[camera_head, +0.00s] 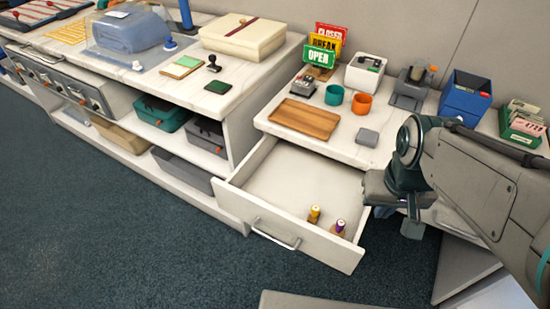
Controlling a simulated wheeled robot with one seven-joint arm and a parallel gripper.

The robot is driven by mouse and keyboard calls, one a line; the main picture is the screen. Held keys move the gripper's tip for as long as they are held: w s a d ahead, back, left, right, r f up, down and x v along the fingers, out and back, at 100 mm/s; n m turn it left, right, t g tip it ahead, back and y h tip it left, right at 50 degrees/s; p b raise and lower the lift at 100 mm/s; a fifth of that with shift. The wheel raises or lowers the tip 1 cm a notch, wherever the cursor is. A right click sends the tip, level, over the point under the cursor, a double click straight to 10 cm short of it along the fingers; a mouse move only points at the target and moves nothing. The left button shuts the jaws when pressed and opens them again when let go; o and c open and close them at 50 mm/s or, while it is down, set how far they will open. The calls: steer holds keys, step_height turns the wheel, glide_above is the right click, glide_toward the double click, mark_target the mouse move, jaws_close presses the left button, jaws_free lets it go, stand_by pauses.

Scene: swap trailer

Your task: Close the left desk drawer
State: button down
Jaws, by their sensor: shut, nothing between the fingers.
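The desk drawer (304,248) is pulled out from under the white desk top, so I look down into its mostly empty inside. Its white front carries a bar handle (275,236). A yellow spool-like item (314,214) and a purple one (340,226) stand inside near the front right corner. My gripper (370,192) is shut and empty. In the picture it is at the drawer's right side, just above and right of the front's right end. Whether it touches the drawer I cannot tell. My arm hides part of the desk to the right.
On the desk top stand a wooden tray (304,118), teal and orange cups (361,103), signs (321,56) and a blue box (465,96). A counter with shelves (205,100) adjoins on the left. A grey surface (310,301) shows at the bottom edge. Carpet before the drawer is clear.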

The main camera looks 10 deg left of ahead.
steer(key=w+a+f+n+t+h+p, duration=0.1)
steer(key=a+f+n+h, duration=0.15)
steer(key=a+n, duration=0.6)
steer(key=w+a+f+n+t+h+p, duration=0.1)
steer(key=w+a+f+n+h, duration=0.15)
steer(key=a+n, duration=0.65)
steer(key=s+a+f+n+t+y+p, duration=0.1)
steer(key=s+a+f+n+t, duration=0.15)
steer(key=s+a+n, duration=0.4)
steer(key=s+a+f+n+t+y, duration=0.1)
steer(key=s+a+f+n+t, duration=0.15)
steer(key=a+n, duration=0.6)
steer(key=m, duration=0.1)
glide_toward(250, 206)
steer(key=x, duration=0.5)
steer(key=shift+d+f+b, duration=0.1)
steer(key=shift+f+b, duration=0.2)
steer(key=shift+w+d, duration=0.1)
steer(key=shift+w, duration=0.2)
